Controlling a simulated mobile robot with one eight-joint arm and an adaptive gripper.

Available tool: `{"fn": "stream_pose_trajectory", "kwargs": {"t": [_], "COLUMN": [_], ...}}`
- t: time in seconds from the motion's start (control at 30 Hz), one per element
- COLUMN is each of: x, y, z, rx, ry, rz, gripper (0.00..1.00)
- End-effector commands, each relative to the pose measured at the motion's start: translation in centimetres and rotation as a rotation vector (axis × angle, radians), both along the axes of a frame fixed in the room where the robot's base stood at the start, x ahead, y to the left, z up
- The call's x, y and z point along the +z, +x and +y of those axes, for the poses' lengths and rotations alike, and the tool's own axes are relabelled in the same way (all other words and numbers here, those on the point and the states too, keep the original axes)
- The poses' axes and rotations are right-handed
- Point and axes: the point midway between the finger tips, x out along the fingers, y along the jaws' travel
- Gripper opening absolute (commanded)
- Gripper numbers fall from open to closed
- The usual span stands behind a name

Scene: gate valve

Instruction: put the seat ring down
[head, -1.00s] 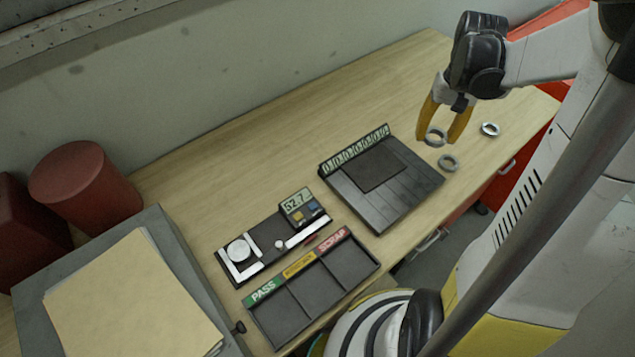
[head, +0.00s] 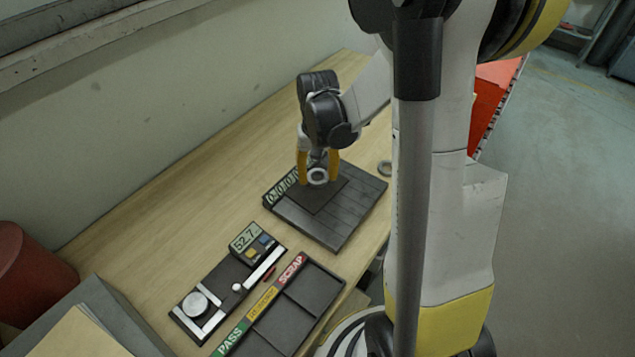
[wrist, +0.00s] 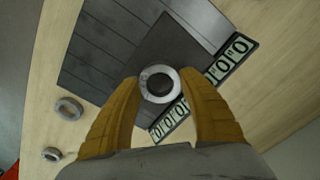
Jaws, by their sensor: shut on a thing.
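My gripper (head: 318,178) has yellow fingers and is shut on a grey metal seat ring (head: 317,177), over the black board with the row of digits (head: 330,232). In the wrist view the held ring (wrist: 159,84) sits between the two fingertips, in front of the board's darker square pad (wrist: 178,50). The ring appears to be above the pad; the gap below it is hard to judge. Another grey ring (head: 384,168) lies on the wooden table right of the board. The wrist view shows two loose rings, one larger (wrist: 69,108) and one smaller (wrist: 52,154).
A gauge with a display (head: 246,238) stands in front of the board. Beside it is a tray (head: 312,290) labelled PASS, SCRAP and a yellow middle label. A red cylinder (head: 22,262) and grey box (head: 105,305) are at the left. The table behind the board is clear.

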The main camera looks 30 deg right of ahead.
Motion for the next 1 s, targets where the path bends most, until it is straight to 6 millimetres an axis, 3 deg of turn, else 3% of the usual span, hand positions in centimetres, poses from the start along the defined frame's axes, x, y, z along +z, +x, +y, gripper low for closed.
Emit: {"fn": "stream_pose_trajectory", "kwargs": {"t": [0.13,0.5,0.53,0.6,1.0], "x": [-2.4,-2.9,-2.8,-2.7,-1.8], "y": [0.1,0.0,0.0,0.0,0.0], "z": [0.0,0.0,0.0,0.0,-0.1], "rx": [0.000,0.000,0.000,0.000,0.000], "ry": [0.000,0.000,0.000,0.000,0.000], "rz": [0.000,0.000,0.000,0.000,0.000], "gripper": [0.12,0.12,0.55,0.70,0.70]}}
